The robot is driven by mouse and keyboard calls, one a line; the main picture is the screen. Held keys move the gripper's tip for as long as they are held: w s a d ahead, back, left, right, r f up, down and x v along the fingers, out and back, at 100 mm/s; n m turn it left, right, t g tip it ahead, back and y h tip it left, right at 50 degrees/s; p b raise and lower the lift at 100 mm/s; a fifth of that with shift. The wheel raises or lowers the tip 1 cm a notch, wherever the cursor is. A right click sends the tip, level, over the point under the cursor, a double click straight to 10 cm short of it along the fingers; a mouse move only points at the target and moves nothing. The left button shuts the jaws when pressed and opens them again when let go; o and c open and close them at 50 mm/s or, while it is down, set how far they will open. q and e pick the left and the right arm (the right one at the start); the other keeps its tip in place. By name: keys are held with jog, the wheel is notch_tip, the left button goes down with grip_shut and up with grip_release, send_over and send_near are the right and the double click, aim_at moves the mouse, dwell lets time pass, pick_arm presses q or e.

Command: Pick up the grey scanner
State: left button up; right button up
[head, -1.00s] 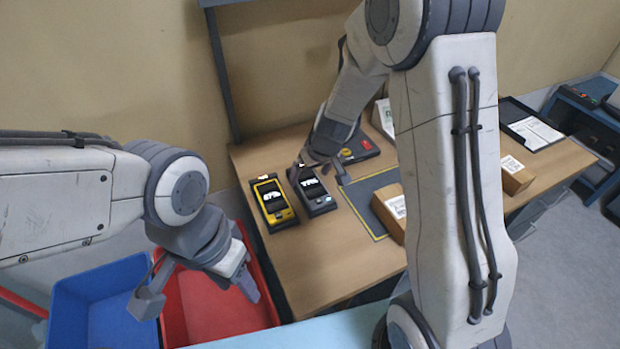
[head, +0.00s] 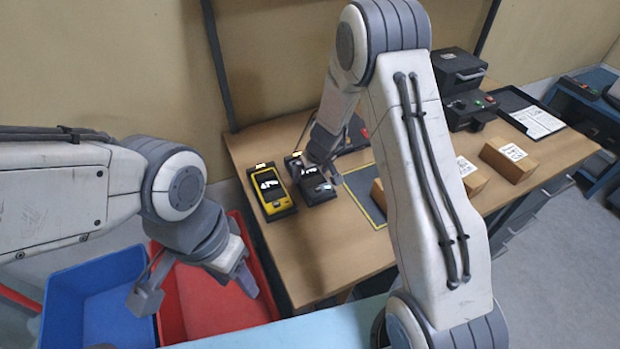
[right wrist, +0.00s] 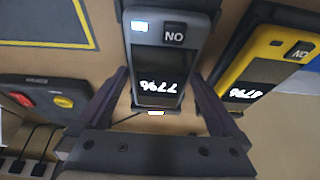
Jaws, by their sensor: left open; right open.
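The grey scanner (head: 316,188) lies in a dark cradle on the wooden table in the head view, partly hidden by my right gripper. In the right wrist view the grey scanner (right wrist: 163,62) has a dark screen and sits between the spread fingers. My right gripper (head: 319,178) is open above and around the scanner's near end; I cannot tell if the fingers touch it. Its fingers also show in the right wrist view (right wrist: 160,100). My left gripper (head: 200,284) is open and empty above the bins at the left.
A yellow scanner (head: 270,190) stands in its cradle just left of the grey one. A blue bin (head: 62,312) and a red bin (head: 262,290) stand at the left. Cardboard boxes (head: 511,158) and a black machine (head: 462,84) are to the right. A dark box with red and yellow knobs (right wrist: 40,97) is close by.

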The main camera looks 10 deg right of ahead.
jog(key=c, duration=1.3)
jog(key=shift+r, duration=0.15)
